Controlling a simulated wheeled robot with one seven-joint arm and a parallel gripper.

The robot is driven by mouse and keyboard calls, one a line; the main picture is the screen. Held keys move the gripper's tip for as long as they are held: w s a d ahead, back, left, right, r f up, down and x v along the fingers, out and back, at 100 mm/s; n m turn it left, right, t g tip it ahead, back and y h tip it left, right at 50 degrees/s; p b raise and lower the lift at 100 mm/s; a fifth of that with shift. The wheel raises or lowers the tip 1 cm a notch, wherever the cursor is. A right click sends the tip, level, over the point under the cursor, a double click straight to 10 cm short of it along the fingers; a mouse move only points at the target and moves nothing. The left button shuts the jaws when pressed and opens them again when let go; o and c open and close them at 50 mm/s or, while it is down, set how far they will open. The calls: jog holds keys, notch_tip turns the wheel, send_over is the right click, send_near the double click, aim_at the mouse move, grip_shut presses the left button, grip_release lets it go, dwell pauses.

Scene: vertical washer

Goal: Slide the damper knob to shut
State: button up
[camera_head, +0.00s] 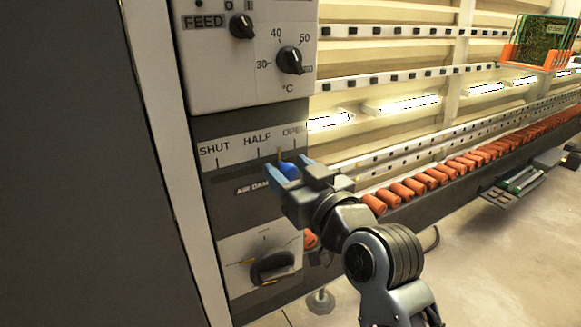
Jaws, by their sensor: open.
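The damper scale plate (237,146) is a white strip marked SHUT, HALF and OPEN from left to right, on the front of the machine.
Above are the FEED knob (242,26) and the temperature knob (290,60). A black rotary knob (272,267) is on the white panel below. A row of orange rollers (413,186) runs off to the right. A dark grey panel (80,180) fills the left.

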jog(key=shift+w+a, duration=0.15)
jog(key=shift+c, duration=0.2)
grip_shut()
dwell(0.3)
